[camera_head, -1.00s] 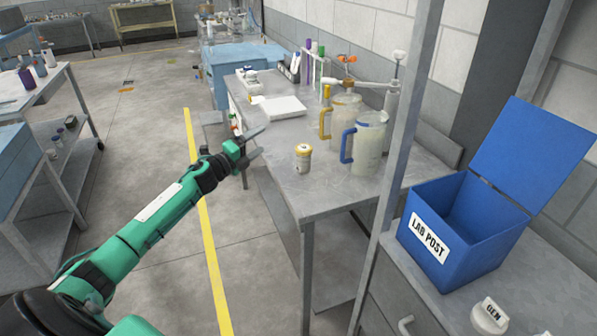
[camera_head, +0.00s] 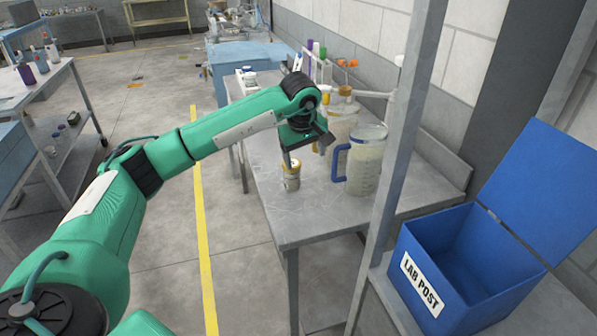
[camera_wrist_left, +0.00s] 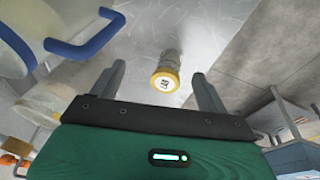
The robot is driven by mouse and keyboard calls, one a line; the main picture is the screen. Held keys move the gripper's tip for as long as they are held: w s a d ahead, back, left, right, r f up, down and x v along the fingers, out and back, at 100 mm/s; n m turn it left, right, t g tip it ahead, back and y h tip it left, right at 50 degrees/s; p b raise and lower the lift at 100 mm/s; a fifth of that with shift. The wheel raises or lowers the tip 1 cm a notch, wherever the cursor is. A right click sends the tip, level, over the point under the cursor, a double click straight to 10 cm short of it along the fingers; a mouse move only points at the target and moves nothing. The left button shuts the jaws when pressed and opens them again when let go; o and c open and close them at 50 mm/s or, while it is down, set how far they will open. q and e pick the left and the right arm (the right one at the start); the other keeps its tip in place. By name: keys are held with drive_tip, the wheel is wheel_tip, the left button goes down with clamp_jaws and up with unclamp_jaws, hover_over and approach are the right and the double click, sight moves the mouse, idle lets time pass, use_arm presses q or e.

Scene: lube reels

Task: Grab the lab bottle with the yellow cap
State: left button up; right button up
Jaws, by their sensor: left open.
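The lab bottle with the yellow cap (camera_head: 291,177) stands upright on the grey metal table (camera_head: 290,218), near its left edge. My left gripper (camera_head: 303,155) is just above and behind it in the head view, pointing down, with the arm coming in from the left. In the left wrist view the bottle's yellow-rimmed cap (camera_wrist_left: 166,80) lies between and beyond the two open fingers (camera_wrist_left: 160,85). The fingers are apart and hold nothing. Whether a finger touches the bottle cannot be told. My right gripper is not in view.
A grey post (camera_head: 400,150) and the blue LAB POST box (camera_head: 430,290) are at right. The table front is clear.

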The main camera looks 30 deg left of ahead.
sight(293, 165)
use_arm(q)
drive_tip(key=w+a+f+y, duration=0.1)
drive_tip(key=a+f+y+p, duration=0.1)
drive_tip(key=a+f, duration=0.1)
drive_tip(key=w+a+f+m, duration=0.1)
drive_tip(key=a+f, duration=0.1)
drive_tip(key=shift+w+a+f+y+p, duration=0.2)
drive_tip(key=shift+w+y+p, duration=0.1)
drive_tip(key=shift+w+y, duration=0.1)
drive_tip(key=shift+a+f, duration=0.1)
drive_tip(key=shift+f, duration=0.15)
drive_tip(key=p+x, duration=0.2)
drive_tip(key=x, duration=0.2)
drive_tip(key=shift+w+a+f, duration=0.1)
drive_tip(key=shift+f, duration=0.2)
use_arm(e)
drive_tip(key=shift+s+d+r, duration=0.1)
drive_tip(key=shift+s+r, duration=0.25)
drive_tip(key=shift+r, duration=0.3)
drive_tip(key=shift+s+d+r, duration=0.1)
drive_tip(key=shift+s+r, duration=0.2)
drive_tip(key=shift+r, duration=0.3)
use_arm(q)
drive_tip(key=c, duration=1.1)
